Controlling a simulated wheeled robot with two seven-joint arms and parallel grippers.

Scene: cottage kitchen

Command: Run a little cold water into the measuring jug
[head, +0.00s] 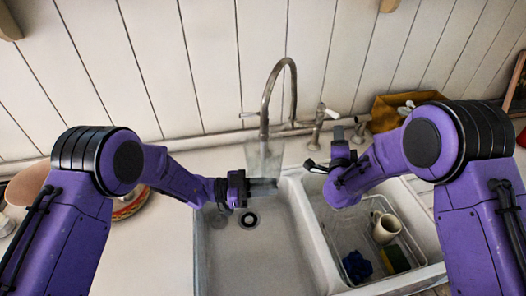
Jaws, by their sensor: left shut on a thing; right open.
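The clear measuring jug (265,158) appears upright over the back of the left sink basin, in front of the tap's column. My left gripper (266,186) is shut on the jug, low on its body. No water stream is visible. A pale tap lever (329,113) stands right of the spout. My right gripper (323,152) is open and empty in front of and below this lever, apart from it.
The left basin (240,265) is otherwise empty, with a drain at its back. The right basin holds a rack (345,235) with a cream mug (385,229), blue cloth (357,266) and sponge (395,258). A yellow-brown box (385,112) stands behind, near my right arm.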

